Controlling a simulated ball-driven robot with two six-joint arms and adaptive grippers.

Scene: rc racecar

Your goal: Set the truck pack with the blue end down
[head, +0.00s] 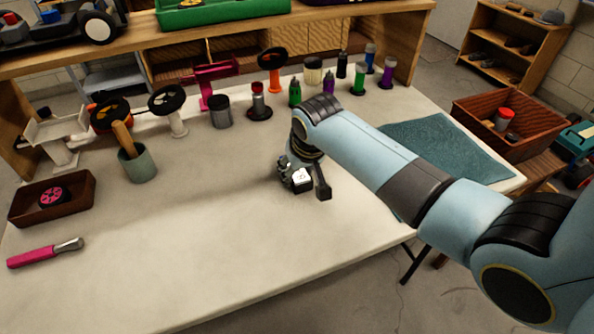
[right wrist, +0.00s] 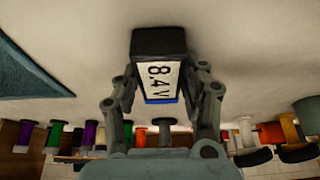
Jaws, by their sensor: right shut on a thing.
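The truck pack (right wrist: 160,72) is a small block with a black body, a white label reading 8.4V and a narrow blue end. My right gripper (head: 304,184) is shut on it over the middle of the workbench. In the right wrist view the gripper fingers grip the pack's two sides; the blue end (right wrist: 161,101) faces my palm and the black end points away from it. In the head view the pack's white face (head: 299,177) shows between the fingers, and the blue end is not visible. I cannot tell whether the pack touches the bench. My left gripper is out of view.
The pale workbench (head: 190,260) is clear around and in front of my right gripper. Several bottles and stands line its back edge. A teal mat (head: 435,145) lies at right, a wooden crate (head: 480,128) beyond it. A brown tray (head: 75,212) and pink-handled tool (head: 32,256) lie left.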

